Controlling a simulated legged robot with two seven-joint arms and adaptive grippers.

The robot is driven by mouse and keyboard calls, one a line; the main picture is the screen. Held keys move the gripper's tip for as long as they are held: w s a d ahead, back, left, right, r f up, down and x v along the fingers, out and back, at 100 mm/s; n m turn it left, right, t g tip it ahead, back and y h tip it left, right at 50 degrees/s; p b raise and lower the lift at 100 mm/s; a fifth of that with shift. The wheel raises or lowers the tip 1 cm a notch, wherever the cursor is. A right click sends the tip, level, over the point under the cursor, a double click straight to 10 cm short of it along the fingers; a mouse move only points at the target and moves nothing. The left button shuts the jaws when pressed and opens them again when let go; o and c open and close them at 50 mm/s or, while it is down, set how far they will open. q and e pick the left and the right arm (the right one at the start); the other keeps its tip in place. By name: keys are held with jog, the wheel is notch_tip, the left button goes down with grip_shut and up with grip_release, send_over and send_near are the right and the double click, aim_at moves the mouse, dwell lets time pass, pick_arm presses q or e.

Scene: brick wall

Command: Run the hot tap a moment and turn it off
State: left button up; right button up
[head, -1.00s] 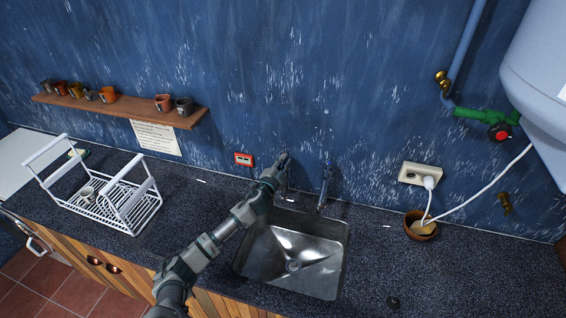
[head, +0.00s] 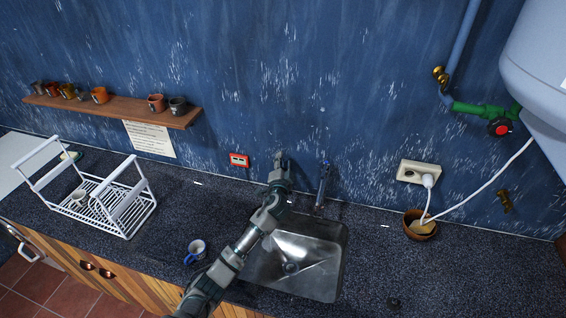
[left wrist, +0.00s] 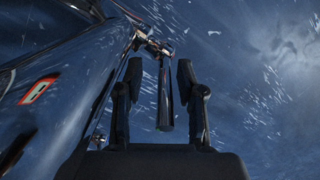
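A slim metal tap (head: 323,184) stands upright at the back of the steel sink (head: 322,234). My left gripper (head: 279,165) is at the back edge of the sink, left of that tap and close to the wall. In the left wrist view my gripper (left wrist: 159,68) has its two fingers apart. A dark, shiny metal tap part (left wrist: 167,104) shows between the fingers, with a gap to each. I cannot tell whether a finger touches it. No water stream is seen. No hot or cold mark is readable. My right gripper is out of view.
A mug (head: 196,250) stands on the counter beside my left arm. A white dish rack (head: 128,212) is further left. A wooden bowl (head: 421,226) and a wall socket (head: 420,172) with a white cable are right of the sink. A shelf (head: 120,111) holds several cups.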

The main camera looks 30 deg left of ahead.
pick_arm(q)
jog(key=v, duration=1.1)
jog(key=shift+s, duration=0.4)
jog(key=shift+d, duration=0.15)
